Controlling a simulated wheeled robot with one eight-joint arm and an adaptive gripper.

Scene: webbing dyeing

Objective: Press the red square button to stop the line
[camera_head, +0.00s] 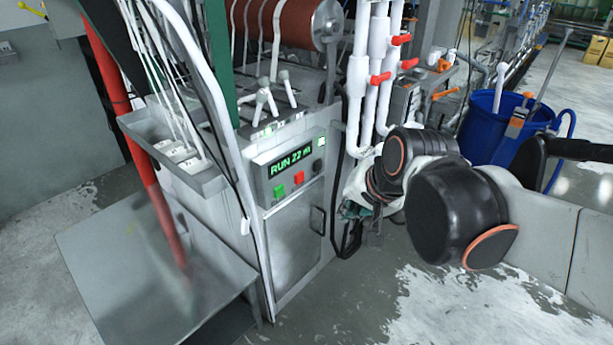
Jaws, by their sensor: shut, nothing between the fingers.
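The red square button (299,178) is on the sloping grey control panel (263,185) of the machine, below the lit green display (291,162) reading "RUN 22" and a partly legible unit. A green button (279,191) is to its left. The red button is in clear view.
White pipes with red valve handles (381,79) stand just right of the panel. White levers (264,98) and a reddish roller (290,28) are above it. A metal table (120,265) and red post (150,190) stand left. A blue bin (487,125) stands right. Wet floor lies in front.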

